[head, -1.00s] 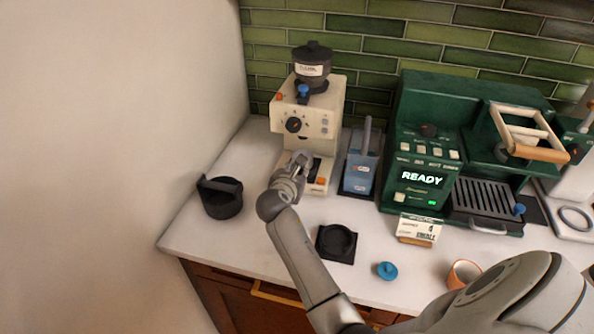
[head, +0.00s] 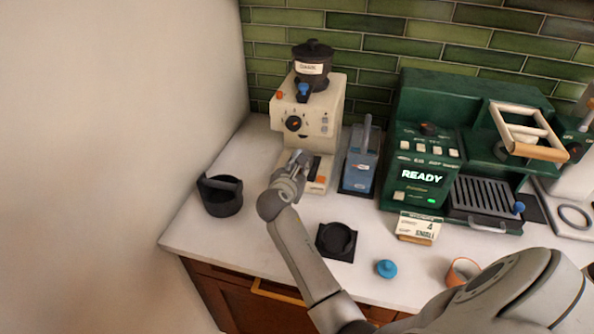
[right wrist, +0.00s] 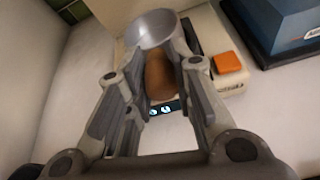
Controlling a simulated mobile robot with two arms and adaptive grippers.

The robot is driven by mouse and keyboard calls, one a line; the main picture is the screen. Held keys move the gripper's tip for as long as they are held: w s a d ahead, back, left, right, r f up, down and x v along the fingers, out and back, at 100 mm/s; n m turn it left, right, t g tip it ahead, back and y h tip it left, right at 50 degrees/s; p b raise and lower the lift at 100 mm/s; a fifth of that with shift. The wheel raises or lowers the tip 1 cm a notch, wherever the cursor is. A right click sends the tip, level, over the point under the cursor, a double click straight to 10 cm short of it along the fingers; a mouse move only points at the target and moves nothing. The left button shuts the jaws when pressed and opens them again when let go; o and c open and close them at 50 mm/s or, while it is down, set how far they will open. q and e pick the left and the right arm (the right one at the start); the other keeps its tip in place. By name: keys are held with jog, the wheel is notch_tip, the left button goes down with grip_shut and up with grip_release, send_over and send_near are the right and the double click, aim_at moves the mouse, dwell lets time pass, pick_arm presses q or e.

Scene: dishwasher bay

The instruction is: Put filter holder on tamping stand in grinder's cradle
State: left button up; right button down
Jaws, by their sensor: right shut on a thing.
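The filter holder, a grey metal bowl (right wrist: 150,28) with a brown handle (right wrist: 158,76), shows in the right wrist view. My right gripper (right wrist: 160,62) is shut on the handle, with the bowl beyond the fingertips. In the head view my right gripper (head: 295,166) is at the front of the cream grinder (head: 308,112), low over its base, and hides the filter holder and most of the cradle area. I cannot tell whether the bowl touches the cradle. The black tamping stand (head: 323,252) is empty on the counter. My left gripper is out of view.
A black knock bin (head: 222,200) stands left of the grinder. A blue box (head: 359,174) stands close on its right, then the green coffee machine (head: 425,120). A blue tamper (head: 386,269), a small card (head: 420,226) and an orange-rimmed cup (head: 464,272) are on the counter's front part.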

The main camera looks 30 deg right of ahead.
dwell(0.3)
jog(key=c, duration=1.2)
grip_release()
jog(key=shift+o, duration=0.2)
jog(key=shift+f, duration=0.1)
jog(key=shift+a, duration=0.1)
jog(key=v, duration=1.2)
